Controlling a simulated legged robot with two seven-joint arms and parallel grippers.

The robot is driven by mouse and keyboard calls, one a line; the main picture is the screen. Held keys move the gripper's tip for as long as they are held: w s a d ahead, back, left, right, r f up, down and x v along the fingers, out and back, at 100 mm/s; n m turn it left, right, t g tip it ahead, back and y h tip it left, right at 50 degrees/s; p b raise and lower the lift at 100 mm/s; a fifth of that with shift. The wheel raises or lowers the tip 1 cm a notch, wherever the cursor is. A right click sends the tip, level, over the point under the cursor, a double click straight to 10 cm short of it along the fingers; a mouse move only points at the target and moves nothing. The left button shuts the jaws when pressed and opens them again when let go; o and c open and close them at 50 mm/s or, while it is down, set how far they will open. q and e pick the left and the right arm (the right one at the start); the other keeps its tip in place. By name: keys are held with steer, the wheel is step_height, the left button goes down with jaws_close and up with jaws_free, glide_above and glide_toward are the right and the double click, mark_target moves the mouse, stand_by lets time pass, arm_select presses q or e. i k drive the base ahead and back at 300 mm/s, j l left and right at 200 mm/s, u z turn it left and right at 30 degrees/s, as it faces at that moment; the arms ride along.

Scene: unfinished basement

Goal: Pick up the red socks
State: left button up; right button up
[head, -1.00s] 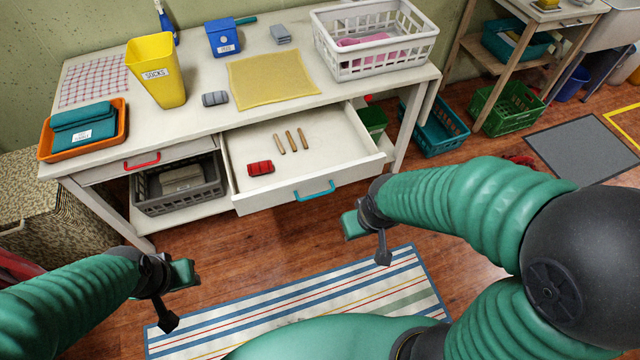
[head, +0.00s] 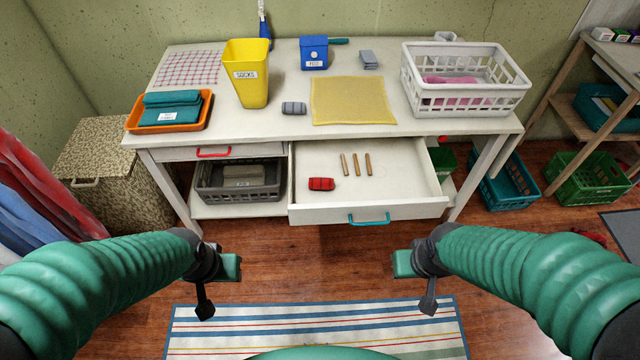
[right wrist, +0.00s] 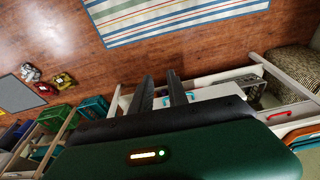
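The red socks (head: 321,184), a small rolled bundle, lie in the front left part of the open drawer (head: 405,185) of the white workbench. My left gripper (head: 205,308) hangs in front of the bench, nearer to me than the drawer and left of it. Its fingers overlap in the head view, so their gap is hidden. My right gripper (head: 428,306) hangs in front of the drawer's right part. In the right wrist view its two dark fingers (right wrist: 163,90) stand apart with nothing between them. Neither gripper touches the socks.
Three wooden pegs (head: 356,164) lie beside the socks in the drawer. The drawer front has a teal handle (head: 369,219). A yellow bin labelled SOCKS (head: 248,90) and a grey sock roll (head: 294,108) are on the bench top. A striped rug (head: 320,330) covers the floor before me.

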mark_target(315, 183)
steer(key=i+j+z, duration=0.3)
steer(key=i+j, duration=0.35)
steer(key=i+j+z, duration=0.3)
steer(key=i+j, duration=0.3)
steer(key=j, duration=0.2)
